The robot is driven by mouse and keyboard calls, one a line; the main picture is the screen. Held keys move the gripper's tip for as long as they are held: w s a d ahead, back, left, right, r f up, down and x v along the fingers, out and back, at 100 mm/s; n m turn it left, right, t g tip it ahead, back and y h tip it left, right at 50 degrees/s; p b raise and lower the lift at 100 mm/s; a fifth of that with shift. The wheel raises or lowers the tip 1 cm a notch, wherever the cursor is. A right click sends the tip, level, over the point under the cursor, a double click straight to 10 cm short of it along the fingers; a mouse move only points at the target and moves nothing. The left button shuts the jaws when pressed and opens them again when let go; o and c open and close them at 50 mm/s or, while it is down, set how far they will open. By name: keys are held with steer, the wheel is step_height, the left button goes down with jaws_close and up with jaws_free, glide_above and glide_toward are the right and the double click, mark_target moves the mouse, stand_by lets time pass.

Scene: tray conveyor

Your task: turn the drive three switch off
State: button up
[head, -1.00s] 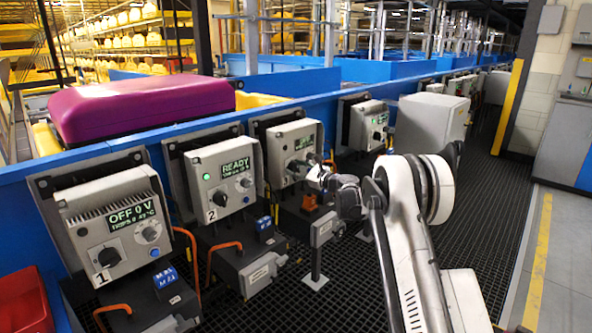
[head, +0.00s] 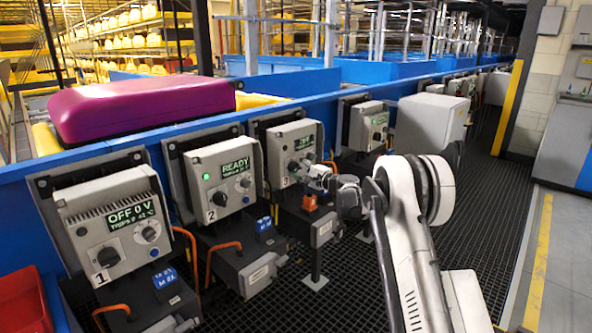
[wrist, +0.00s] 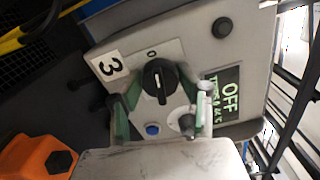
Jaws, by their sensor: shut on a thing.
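The drive three box (head: 284,146), a grey cabinet labelled 3, is the third from the left in the head view. In the wrist view its black rotary switch (wrist: 158,82) lies beside a "0" mark, and its display (wrist: 226,96) reads OFF. The switch's white line runs roughly up and down the picture. My gripper (wrist: 170,92) is at the panel, shut on the switch, with its green-padded fingers on either side. The gripper also shows in front of the box in the head view (head: 314,178), where it partly hides the lower panel.
Drive one's box (head: 112,222) at left reads OFF 0 V. Drive two's box (head: 222,180) reads READY with a green light. In the wrist view a blue button (wrist: 152,130) and a grey knob (wrist: 187,122) are near the fingers. An orange part (wrist: 35,145) is at lower left.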

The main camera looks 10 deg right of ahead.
steer(key=shift+n, duration=1)
steer(key=o, duration=1.2)
steer(key=shift+c, duration=0.2)
steer(key=shift+s+d, duration=0.1)
steer(key=v, duration=1.1)
steer(key=shift+s+d, duration=0.2)
steer(key=shift+s, duration=0.15)
